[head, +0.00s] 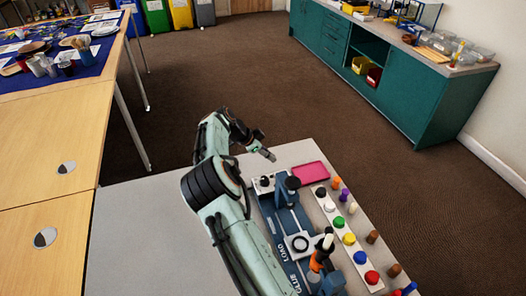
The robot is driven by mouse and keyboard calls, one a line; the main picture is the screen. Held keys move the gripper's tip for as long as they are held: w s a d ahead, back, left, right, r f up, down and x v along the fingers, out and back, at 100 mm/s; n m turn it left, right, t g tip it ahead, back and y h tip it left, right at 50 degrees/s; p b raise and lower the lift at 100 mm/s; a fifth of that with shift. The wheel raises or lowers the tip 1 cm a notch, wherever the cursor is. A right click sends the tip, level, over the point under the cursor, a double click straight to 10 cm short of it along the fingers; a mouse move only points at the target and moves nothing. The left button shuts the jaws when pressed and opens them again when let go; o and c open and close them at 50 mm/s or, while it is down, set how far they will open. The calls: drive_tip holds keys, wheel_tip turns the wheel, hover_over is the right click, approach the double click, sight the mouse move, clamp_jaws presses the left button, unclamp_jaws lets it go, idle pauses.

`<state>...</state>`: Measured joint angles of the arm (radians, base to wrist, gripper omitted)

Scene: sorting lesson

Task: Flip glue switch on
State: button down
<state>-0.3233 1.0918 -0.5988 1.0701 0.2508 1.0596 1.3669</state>
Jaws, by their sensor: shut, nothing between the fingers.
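A dark blue station panel (268,216) lies on the grey table, with the white words LOAD and GLUE along its near left side. A small white plate with a dark knob (264,182) is at its far end. A white square with a dark ring (299,244) is nearer. An orange and black upright part (319,258) stands beside the near end, close to the GLUE word. I cannot tell which part is the glue switch or how it is set. My gripper (268,154) is shut and empty, raised beyond the panel's far end and apart from it.
A pink tray (310,173) lies right of the panel. A white strip (328,206) with several coloured pegs runs along the right, with loose pegs beside it. My arm covers part of the panel's left side. The table's left part (140,240) is clear.

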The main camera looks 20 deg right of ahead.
sight(274, 181)
drive_tip(key=x, duration=0.4)
wheel_tip(274, 181, down, 3)
drive_tip(key=shift+r, duration=0.25)
drive_tip(key=shift+a+f, duration=0.2)
drive_tip(key=shift+f, duration=0.65)
drive_tip(key=shift+a+f+h, duration=0.2)
drive_tip(key=shift+f+h, duration=0.35)
drive_tip(key=shift+h, duration=0.05)
drive_tip(key=shift+r, duration=0.25)
drive_tip(key=shift+r, duration=0.65)
drive_tip(key=shift+r, duration=0.1)
